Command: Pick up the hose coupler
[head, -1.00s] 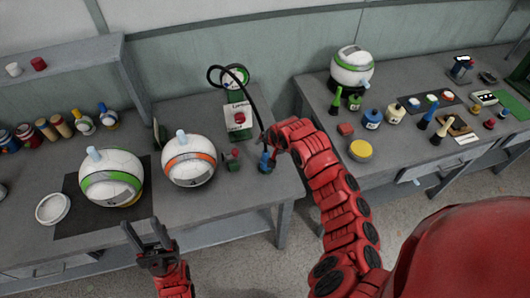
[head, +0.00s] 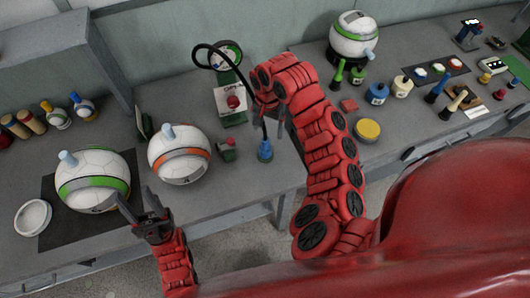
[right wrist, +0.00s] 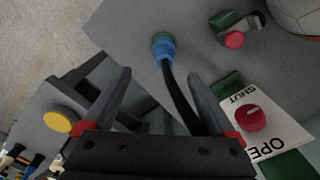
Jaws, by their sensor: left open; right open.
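The hose coupler (head: 265,150) is a blue fitting at the end of a black hose, standing near the front right edge of the left bench. In the right wrist view the coupler (right wrist: 162,46) sits just beyond the fingertips, roughly centred between them, with the hose running back between the fingers. My left gripper (head: 135,203) is open and empty in front of the balls, away from the coupler.
A panel marked OPEN and SHUT with a red knob (right wrist: 250,117) is close to my right finger. A small red-knobbed fitting (head: 226,149) stands left of the coupler. Two white balls, one with an orange band (head: 180,154), one green (head: 93,181), are further left. A yellow disc (head: 367,130) lies on the right bench.

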